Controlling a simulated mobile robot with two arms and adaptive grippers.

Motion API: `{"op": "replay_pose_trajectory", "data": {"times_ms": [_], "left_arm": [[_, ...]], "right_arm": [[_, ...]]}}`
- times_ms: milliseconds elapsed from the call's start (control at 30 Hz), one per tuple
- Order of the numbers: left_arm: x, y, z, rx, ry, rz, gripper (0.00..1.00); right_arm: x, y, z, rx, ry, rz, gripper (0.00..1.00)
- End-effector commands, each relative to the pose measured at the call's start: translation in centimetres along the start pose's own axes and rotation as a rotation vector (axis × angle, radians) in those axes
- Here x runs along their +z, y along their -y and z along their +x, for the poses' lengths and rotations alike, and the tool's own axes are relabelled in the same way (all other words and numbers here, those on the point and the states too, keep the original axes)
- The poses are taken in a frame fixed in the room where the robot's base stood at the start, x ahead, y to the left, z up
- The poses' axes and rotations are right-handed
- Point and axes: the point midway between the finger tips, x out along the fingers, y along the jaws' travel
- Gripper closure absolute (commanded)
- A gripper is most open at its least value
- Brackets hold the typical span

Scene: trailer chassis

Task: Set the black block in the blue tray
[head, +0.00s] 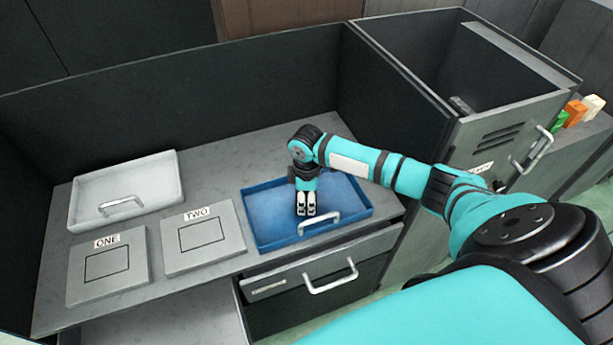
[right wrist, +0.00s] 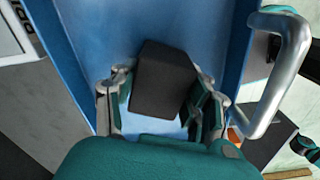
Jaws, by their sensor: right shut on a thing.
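The blue tray (head: 350,196) lies on the grey worktop, its silver handle at the front. My right gripper (head: 306,212) points down over the left-middle of the tray. In the right wrist view, the black block (right wrist: 165,80) sits between the fingers of my right gripper (right wrist: 163,100), which is shut on it. The blue tray floor (right wrist: 110,30) shows behind the block. I cannot tell whether the block touches the floor. In the head view the block is hidden by the gripper. My left gripper is not in view.
A white tray (head: 150,183) stands at the back left. Two grey plates marked ONE (head: 128,278) and TWO (head: 175,262) lie left of the blue tray. A drawer with a handle (head: 330,279) is below. Dark panels close the back; a cabinet (head: 500,140) stands right.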

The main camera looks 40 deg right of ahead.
Motion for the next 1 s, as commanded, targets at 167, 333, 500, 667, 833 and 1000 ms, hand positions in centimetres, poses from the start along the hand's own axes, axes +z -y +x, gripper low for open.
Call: {"op": "replay_pose_trajectory", "data": {"times_ms": [167,333,500,667,833,1000], "left_arm": [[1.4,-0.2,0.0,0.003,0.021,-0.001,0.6],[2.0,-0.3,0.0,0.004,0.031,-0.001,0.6],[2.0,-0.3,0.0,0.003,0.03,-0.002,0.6],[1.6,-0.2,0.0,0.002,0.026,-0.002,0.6],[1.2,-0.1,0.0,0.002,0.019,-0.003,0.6],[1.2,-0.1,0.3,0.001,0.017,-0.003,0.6]], "right_arm": [[0.0,-0.1,-0.1,0.001,-0.001,0.0,0.93],[0.0,0.0,0.2,0.0,-0.001,0.0,0.47],[0.0,0.0,0.2,0.0,-0.001,0.0,0.3],[0.0,0.0,0.2,0.0,-0.001,0.0,0.3],[0.0,-0.1,-0.5,0.002,-0.002,0.001,0.3],[-0.1,-0.1,-3.3,0.004,-0.003,0.0,0.3]]}}
